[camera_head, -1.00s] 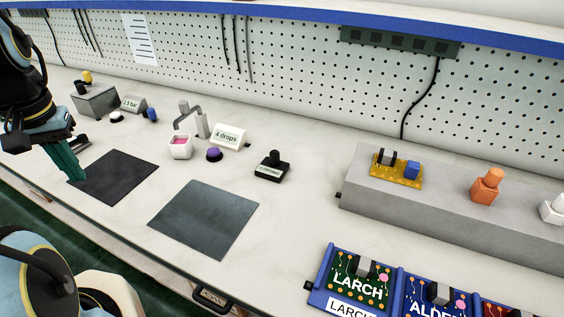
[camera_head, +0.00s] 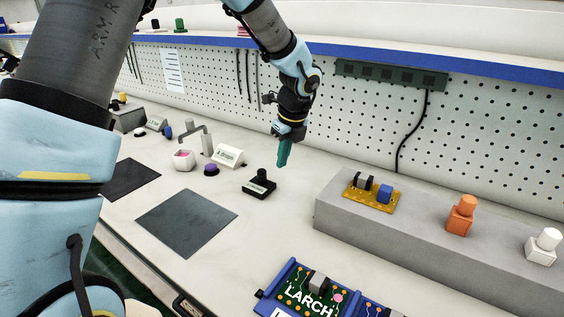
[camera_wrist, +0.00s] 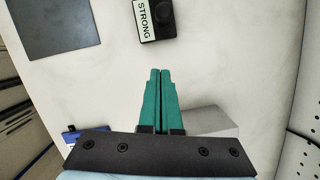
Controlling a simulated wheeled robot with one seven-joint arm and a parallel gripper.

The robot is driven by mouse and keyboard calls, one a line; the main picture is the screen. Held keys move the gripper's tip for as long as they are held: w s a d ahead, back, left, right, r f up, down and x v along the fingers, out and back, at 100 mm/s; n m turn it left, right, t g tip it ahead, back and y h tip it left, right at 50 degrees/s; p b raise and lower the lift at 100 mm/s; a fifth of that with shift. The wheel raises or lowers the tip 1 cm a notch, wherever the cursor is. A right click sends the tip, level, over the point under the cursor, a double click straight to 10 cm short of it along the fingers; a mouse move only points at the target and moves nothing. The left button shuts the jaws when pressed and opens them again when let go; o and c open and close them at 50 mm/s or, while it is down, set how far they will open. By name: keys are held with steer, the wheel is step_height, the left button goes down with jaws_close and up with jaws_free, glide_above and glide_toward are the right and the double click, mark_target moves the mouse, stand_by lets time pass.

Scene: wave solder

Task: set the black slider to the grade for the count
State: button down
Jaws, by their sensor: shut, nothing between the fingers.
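The black slider (camera_head: 259,184) is a small black block with a knob and a pale label, on the bench in the middle of the head view. In the wrist view the black slider (camera_wrist: 157,18) is at the top edge, partly cut off, and its label reads STRONG. My gripper (camera_head: 282,163) has green fingers, shut and empty, above the bench to the right of the slider. In the wrist view my gripper (camera_wrist: 160,72) points towards the slider, apart from it. A white sign (camera_head: 228,156) stands behind the slider; its text is too small to read now.
A dark mat (camera_head: 187,221) lies left of the slider. A white cup (camera_head: 184,160), a metal spout (camera_head: 206,140) and a purple button (camera_head: 211,170) stand behind it. A long grey block (camera_head: 420,230) with a yellow board (camera_head: 371,197) is at right. Bench between slider and block is clear.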

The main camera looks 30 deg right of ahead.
mark_target(260, 171)
steer(key=p+x, duration=0.1)
steer(key=x, duration=0.6)
steer(key=shift+s, duration=0.1)
steer(key=w, duration=0.1)
steer(key=w+p, duration=0.1)
steer(key=w+a+p, duration=0.1)
steer(key=shift+w+f, duration=0.1)
steer(key=shift+f, duration=0.25)
steer(key=shift+w+a+f, duration=0.1)
steer(key=shift+w, duration=0.45)
steer(key=shift+w+a+p, duration=0.3)
steer(key=shift+w+a, duration=0.05)
steer(key=shift+w, duration=0.25)
steer(key=shift+w+a+p, duration=0.3)
steer(key=shift+w, duration=0.25)
steer(key=shift+w+a, duration=0.15)
steer(key=shift+w, duration=0.15)
